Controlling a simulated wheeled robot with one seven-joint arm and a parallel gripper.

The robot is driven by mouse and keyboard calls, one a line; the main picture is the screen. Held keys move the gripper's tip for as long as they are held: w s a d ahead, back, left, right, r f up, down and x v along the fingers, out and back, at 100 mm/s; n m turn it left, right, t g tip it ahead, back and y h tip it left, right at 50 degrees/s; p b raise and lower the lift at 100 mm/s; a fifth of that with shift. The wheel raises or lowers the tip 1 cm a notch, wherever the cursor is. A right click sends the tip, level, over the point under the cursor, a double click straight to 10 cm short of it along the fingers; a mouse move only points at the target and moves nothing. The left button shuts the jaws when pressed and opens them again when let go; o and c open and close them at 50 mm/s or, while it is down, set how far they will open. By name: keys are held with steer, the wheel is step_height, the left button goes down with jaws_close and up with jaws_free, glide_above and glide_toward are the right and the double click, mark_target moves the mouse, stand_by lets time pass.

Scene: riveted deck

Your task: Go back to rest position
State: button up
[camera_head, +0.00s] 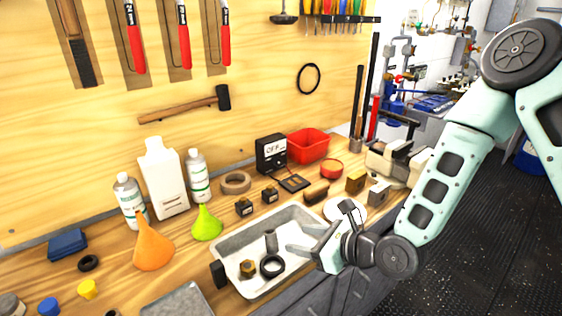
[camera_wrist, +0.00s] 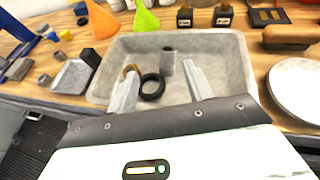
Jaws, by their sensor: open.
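My gripper (camera_head: 300,249) is open and empty above the right part of a grey tray (camera_head: 231,244) on the wooden workbench. Its two fingers also show in the wrist view (camera_wrist: 158,86), spread apart over the tray (camera_wrist: 226,46). Inside the tray lie a black ring (camera_head: 272,265), a grey cylinder (camera_head: 270,241) and a brass-coloured nut (camera_head: 247,268). In the wrist view the ring (camera_wrist: 152,86) and the cylinder (camera_wrist: 168,62) appear between the fingers, and the nut is partly hidden by the left finger.
An orange funnel (camera_head: 153,246), a green funnel (camera_head: 206,224) and white bottles (camera_head: 164,178) stand left of the tray. A white disc (camera_head: 344,208), a brown-handled brush (camera_head: 316,191) and a vise (camera_head: 394,162) are to the right. Open dark floor (camera_head: 470,240) lies right of the bench.

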steer(key=shift+s+a+n+g, duration=0.2)
steer(key=shift+n+g, duration=0.1)
steer(key=shift+n, duration=0.4)
steer(key=s+d+r+n+g+h, duration=0.2)
steer(key=s+r+n+g+h, duration=0.2)
steer(key=s+n, duration=0.7)
steer(key=s+d+r+n+g+h, duration=0.3)
steer(key=s+r+n, duration=0.6)
steer(key=n, duration=1.2)
steer(key=s+g+h, duration=0.1)
steer(key=s+h, duration=0.1)
steer(key=s, duration=0.1)
steer(key=shift+d+h, duration=0.3)
steer(key=shift+d, duration=0.05)
steer(key=shift+o, duration=0.4)
steer(key=shift+w+f, duration=0.1)
steer(key=shift+w, duration=0.1)
